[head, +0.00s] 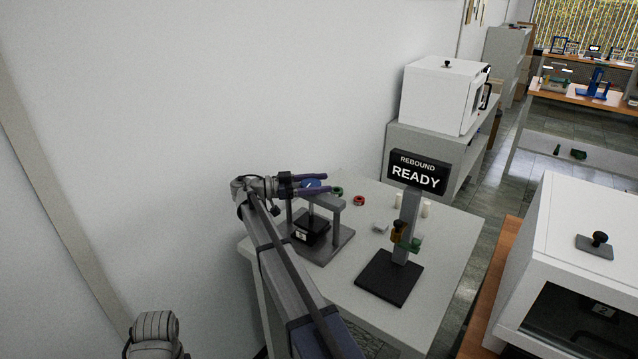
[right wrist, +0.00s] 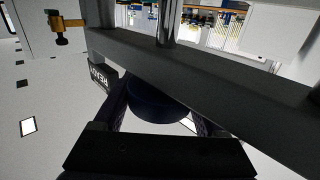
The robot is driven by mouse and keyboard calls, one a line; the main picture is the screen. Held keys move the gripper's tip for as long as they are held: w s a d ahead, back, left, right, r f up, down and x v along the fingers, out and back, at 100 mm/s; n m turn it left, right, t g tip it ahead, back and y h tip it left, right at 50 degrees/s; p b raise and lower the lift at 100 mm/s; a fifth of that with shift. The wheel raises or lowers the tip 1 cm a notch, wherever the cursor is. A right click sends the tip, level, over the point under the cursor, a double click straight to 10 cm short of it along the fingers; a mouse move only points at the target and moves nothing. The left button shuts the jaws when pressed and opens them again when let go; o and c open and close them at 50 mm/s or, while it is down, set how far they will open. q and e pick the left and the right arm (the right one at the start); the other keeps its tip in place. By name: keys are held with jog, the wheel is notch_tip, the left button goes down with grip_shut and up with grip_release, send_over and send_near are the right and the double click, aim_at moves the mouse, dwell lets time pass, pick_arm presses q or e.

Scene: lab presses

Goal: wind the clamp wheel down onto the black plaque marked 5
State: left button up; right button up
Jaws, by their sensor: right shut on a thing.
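The clamp press (head: 340,205) is a grey frame on the light table against the wall. Its blue clamp wheel (head: 309,184) sits at the top, above the crossbar. My right gripper (head: 325,183) reaches in from the left, shut on the wheel with one finger on each side. The wheel also shows between the dark fingers in the right wrist view (right wrist: 158,101). The black plaque (head: 313,230) with a small white label lies on a block under the crossbar. The screw's lower end is hard to make out, so I cannot tell whether it touches the plaque. My left gripper is out of view.
A rebound stand (head: 408,215) with a READY sign (head: 417,173) stands to the right on the table. A green ring (head: 337,191), a red ring (head: 359,200) and small pale pieces (head: 380,227) lie behind. White cabinets (head: 440,95) stand beyond.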

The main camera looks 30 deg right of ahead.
jog(key=shift+s+m+g, duration=0.1)
jog(key=shift+m+g, duration=0.3)
jog(key=shift+g, duration=0.1)
jog(key=o, duration=1.3)
jog(key=shift+a, duration=0.15)
jog(key=v, duration=0.7)
jog(key=shift+w+a, duration=0.15)
jog(key=shift+w, duration=0.1)
jog(key=shift+r, duration=0.1)
